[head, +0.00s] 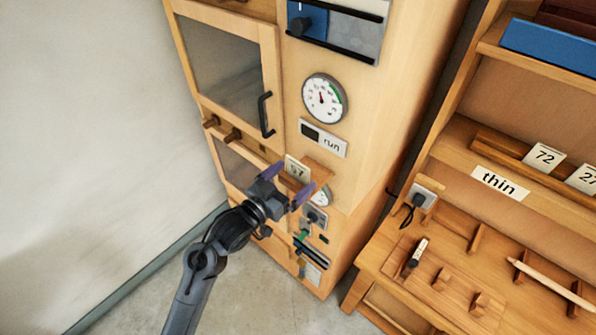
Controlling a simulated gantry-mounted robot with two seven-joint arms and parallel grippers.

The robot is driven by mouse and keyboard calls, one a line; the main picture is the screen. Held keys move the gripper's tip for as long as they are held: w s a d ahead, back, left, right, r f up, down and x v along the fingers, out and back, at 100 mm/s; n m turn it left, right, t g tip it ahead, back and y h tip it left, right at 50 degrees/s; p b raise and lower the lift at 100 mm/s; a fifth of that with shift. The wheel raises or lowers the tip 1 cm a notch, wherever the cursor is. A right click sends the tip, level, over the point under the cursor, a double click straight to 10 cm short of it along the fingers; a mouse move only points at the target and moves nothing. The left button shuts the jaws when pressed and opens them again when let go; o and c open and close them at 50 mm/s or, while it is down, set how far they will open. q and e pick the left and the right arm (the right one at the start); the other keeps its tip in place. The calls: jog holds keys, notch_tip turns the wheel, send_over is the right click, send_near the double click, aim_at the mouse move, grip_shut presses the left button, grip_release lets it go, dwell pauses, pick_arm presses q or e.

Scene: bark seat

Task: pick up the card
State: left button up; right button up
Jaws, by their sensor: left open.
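A small pale card marked "57" (295,167) stands upright in a wooden holder on the front of the wooden cabinet. My left gripper (289,180) is in front of the cabinet, with its two purple fingers apart near the card. One finger lies to the card's left in the picture, the other to its lower right. I cannot tell whether either touches the card, and its lower part is partly hidden. Two other cards, "72" (544,157) and one reading "27" (585,180), stand on a rail on the right shelf. My right gripper is not in view.
The cabinet has a black door handle (265,115), wooden pegs (222,128), a round gauge (325,98) and a "run" panel (323,138). A plug (315,217) sits below the holder. A workbench (387,256) with tools stands at right. Floor is clear at lower left.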

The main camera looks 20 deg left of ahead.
aim_at(297, 172)
pick_arm(q)
jog(key=x, duration=0.2)
jog(key=p+x, duration=0.1)
jog(key=x, duration=0.1)
jog(key=shift+w+a+r, duration=0.1)
jog(key=shift+a+r, duration=0.05)
jog(key=shift+r, duration=0.05)
jog(key=shift+w+f, duration=0.1)
jog(key=shift+w, duration=0.35)
jog(key=c, duration=0.8)
